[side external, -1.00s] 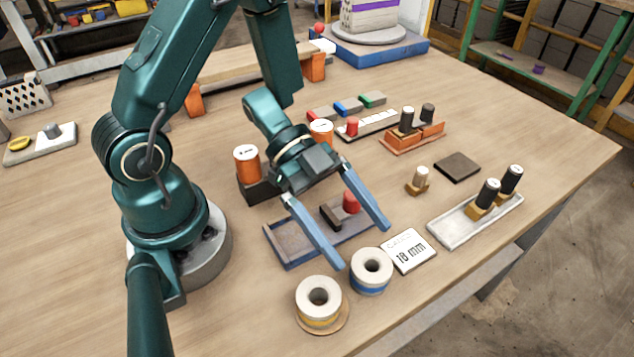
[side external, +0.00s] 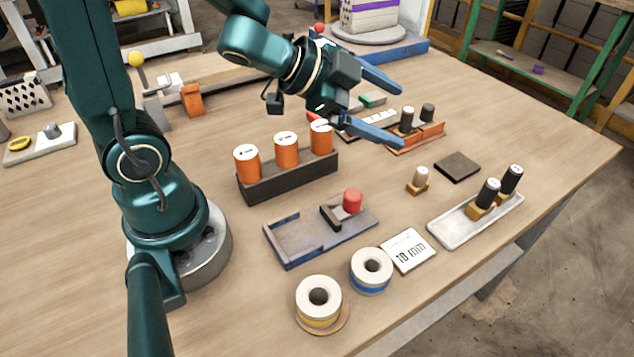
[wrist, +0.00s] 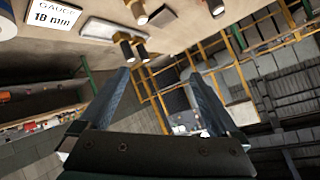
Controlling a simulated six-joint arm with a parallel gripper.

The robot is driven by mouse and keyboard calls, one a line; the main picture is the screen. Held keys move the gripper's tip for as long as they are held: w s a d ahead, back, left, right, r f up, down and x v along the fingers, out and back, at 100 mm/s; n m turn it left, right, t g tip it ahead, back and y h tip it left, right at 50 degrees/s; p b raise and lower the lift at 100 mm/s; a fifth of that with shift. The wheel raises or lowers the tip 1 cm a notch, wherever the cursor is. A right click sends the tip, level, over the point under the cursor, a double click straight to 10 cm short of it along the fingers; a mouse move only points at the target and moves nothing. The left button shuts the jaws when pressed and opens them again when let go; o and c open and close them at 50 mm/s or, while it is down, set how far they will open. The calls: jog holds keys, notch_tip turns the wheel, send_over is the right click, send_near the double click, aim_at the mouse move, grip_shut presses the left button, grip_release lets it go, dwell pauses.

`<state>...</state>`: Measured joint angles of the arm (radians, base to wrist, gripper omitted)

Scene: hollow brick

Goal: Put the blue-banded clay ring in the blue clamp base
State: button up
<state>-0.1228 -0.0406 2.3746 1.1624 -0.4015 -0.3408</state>
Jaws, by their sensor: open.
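The blue-banded clay ring (side external: 371,270) stands on the table at the front, its round hole facing up. In the wrist view a sliver of a blue-edged thing (wrist: 6,24) shows at the top left corner. The blue clamp base (side external: 296,240) lies flat behind and left of the ring. It has an empty recess at its left, and a dark jaw block (side external: 331,217) and a red knob (side external: 352,201) at its right. My gripper (side external: 402,115) is open and empty, raised high behind the base and well away from the ring. In the wrist view its fingers (wrist: 163,84) point out past the table.
A yellow-banded ring (side external: 318,303) stands left of the blue-banded one. A gauge card reading 18 mm (side external: 408,251) lies just right of it. A dark rack (side external: 290,180) holds orange cylinders behind the base. A white tray (side external: 445,232) with black-topped pegs is at the right.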

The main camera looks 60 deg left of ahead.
jog(key=s+a+r+n+y, duration=0.2)
jog(key=a+r+n+y, duration=0.1)
jog(key=a+n+y, duration=0.2)
jog(key=s+f+n+g, duration=0.1)
jog(key=s+n+g, duration=0.2)
jog(key=s, duration=0.6)
jog(key=shift+n, duration=0.7)
jog(key=s+d, duration=0.1)
jog(key=s+d+g+h, duration=0.1)
jog(key=s, duration=0.1)
jog(key=s+d+f+g, duration=0.1)
jog(key=s, duration=0.1)
jog(key=shift+s+d+n, duration=0.1)
jog(key=shift+d+n, duration=0.2)
jog(key=shift+d, duration=0.05)
jog(key=shift+c, duration=1.2)
